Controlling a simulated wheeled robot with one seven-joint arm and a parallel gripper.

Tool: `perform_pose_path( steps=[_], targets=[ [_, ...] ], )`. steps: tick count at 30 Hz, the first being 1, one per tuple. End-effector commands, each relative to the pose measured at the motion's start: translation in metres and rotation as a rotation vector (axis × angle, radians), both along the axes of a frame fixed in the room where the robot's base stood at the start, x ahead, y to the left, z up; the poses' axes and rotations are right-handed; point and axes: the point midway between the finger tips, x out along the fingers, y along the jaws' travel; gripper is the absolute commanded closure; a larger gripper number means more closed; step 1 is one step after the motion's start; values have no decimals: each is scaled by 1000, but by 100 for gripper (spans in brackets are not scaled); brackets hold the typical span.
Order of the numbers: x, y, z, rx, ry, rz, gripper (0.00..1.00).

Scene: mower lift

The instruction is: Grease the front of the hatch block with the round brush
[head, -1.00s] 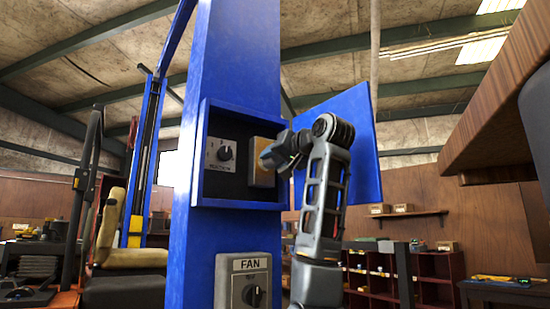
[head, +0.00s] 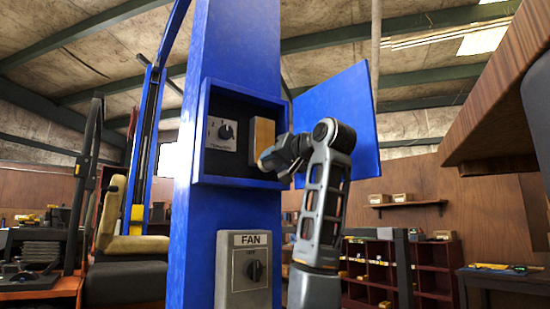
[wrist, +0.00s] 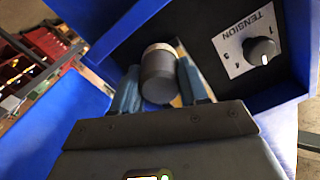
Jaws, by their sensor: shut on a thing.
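The hatch block (head: 263,132) is a tan upright block inside the open blue hatch box, right of the tension dial. My gripper (head: 266,162) is at the lower right of the block in the head view, in front of it. In the wrist view my gripper (wrist: 157,82) is shut on the round brush (wrist: 158,76), a dark cylinder with a pale end pointing to the box. Whether the brush touches the block cannot be told. In the wrist view the block is mostly hidden behind the brush and fingers.
The tension dial (head: 223,132) sits left of the block; it also shows in the wrist view (wrist: 260,50). The box has raised blue walls. The open blue hatch door (head: 345,115) stands right, behind my arm. A FAN switch (head: 245,268) is below on the post.

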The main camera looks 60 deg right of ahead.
Motion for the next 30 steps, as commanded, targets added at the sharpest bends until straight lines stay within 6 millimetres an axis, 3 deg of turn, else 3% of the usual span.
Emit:
perform_pose_path(
  steps=[13,30],
  targets=[
    [-4,2,-4,-2,-3,0,85],
    [-46,28,-4,-2,-3,0,85]
  ],
)
